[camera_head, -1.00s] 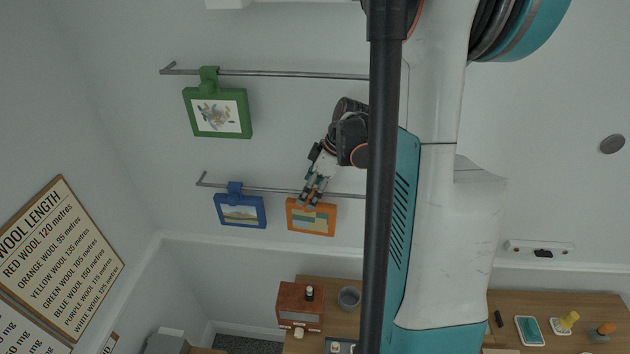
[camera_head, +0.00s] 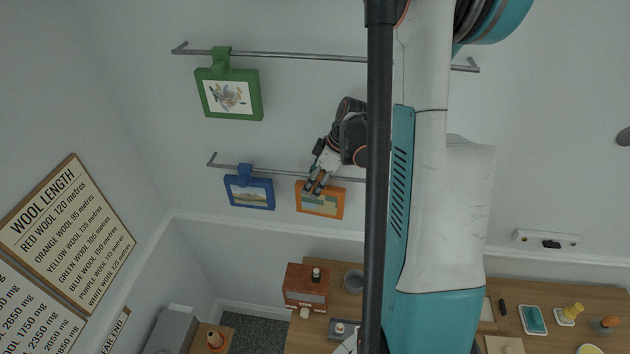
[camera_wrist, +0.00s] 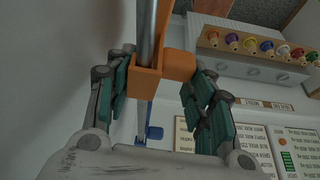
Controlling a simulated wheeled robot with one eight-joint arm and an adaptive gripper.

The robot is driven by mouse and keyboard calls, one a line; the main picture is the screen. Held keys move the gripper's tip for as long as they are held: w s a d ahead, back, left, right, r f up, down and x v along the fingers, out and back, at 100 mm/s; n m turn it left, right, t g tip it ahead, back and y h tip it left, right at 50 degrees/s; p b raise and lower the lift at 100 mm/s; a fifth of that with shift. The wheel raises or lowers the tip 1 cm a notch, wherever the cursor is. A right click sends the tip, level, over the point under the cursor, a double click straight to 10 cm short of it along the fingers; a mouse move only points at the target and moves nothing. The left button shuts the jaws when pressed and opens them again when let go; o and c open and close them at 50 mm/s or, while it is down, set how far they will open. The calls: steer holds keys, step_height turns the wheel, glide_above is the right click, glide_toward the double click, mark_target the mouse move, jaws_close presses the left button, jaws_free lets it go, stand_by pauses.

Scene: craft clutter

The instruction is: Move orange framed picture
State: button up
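The orange framed picture (camera_head: 320,201) hangs from the lower metal rail (camera_head: 225,166) on the wall, to the right of the blue framed picture (camera_head: 249,192). My gripper (camera_head: 314,184) is at the orange picture's top edge in the head view. In the wrist view the orange hook (camera_wrist: 163,72) of the picture sits around the rail, between my two teal-padded fingers (camera_wrist: 165,100). The picture's face is not seen in the wrist view.
A green framed picture (camera_head: 229,94) hangs on the upper rail (camera_head: 300,56). A wooden counter (camera_head: 330,275) with a brown box (camera_head: 306,287) and a grey cup (camera_head: 354,281) lies below. The wrist view shows a shelf of coloured spools (camera_wrist: 255,45).

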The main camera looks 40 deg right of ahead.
steer(key=shift+a+b, duration=0.3)
steer(key=shift+a, duration=0.2)
steer(key=shift+f, duration=0.1)
